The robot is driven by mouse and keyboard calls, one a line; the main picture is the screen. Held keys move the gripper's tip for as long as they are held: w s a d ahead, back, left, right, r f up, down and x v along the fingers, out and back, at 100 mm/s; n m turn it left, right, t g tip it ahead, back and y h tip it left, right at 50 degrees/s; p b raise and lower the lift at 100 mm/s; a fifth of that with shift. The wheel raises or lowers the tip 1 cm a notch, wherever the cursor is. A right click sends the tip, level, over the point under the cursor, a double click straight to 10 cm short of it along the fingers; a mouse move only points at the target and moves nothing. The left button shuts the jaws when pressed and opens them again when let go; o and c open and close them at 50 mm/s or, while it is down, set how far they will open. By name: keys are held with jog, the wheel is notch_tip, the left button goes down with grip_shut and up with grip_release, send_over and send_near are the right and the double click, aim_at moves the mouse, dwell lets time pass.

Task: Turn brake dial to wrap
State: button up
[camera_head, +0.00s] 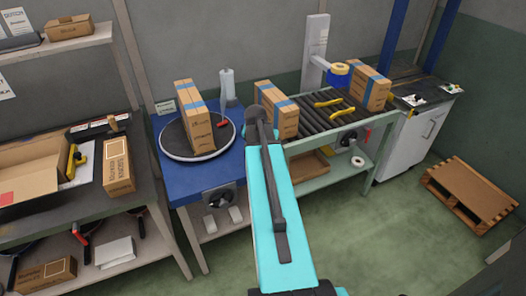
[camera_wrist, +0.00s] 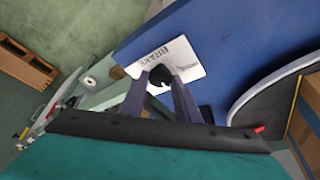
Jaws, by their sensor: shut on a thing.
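The brake dial is a small black knob (camera_wrist: 158,75) in the wrist view, on a white plate (camera_wrist: 187,55) lettered BRAKE. The plate is fixed to a blue surface of the turntable table (camera_wrist: 235,35). My gripper (camera_wrist: 160,84) has its two dark fingers shut on the knob from either side. The fingers partly cover the knob, and which mark it points to cannot be told. In the head view my teal arm link stands in front of the blue table (camera_head: 180,186), and I cannot make out the gripper there.
A turntable (camera_head: 173,144) bearing a brown box (camera_head: 197,120) stands on the blue table. A roller conveyor (camera_head: 317,118) with boxes and yellow parts is to the right. A crowded bench (camera_head: 60,215) is left. A wooden pallet (camera_head: 470,192) lies on the floor at right.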

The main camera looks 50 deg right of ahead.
jog(key=shift+w+a, duration=0.15)
jog(key=shift+a, duration=0.15)
jog(key=o, duration=1)
jog(key=shift+d, duration=0.1)
jog(key=shift+r, duration=0.1)
jog(key=shift+b+v, duration=0.95)
jog(key=shift+v, duration=5.85)
